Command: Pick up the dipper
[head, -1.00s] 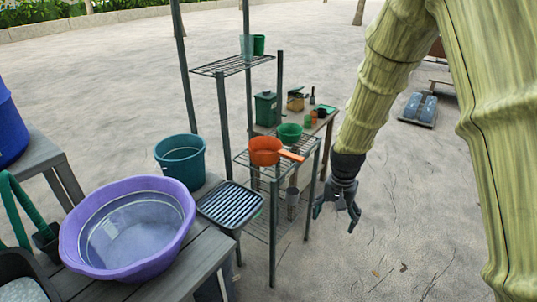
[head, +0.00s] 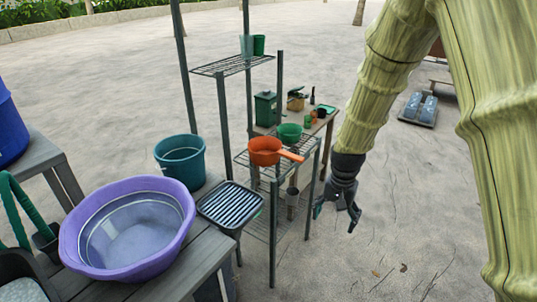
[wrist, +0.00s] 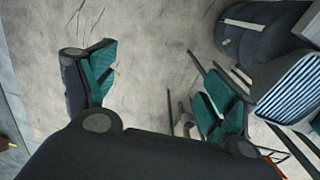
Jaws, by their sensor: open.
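The orange dipper (head: 264,151) sits on the middle wire shelf of a dark metal rack, its handle pointing right toward my arm. My gripper (head: 337,212) hangs to the right of the rack, lower than the dipper and apart from it.
The rack's post (head: 314,190) stands close left of my gripper. A green bowl (head: 290,132) is behind the dipper, and a grey cup (head: 292,203) sits lower. A purple basin (head: 126,228), teal bucket (head: 180,160) and striped-top bin (head: 232,205) are left.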

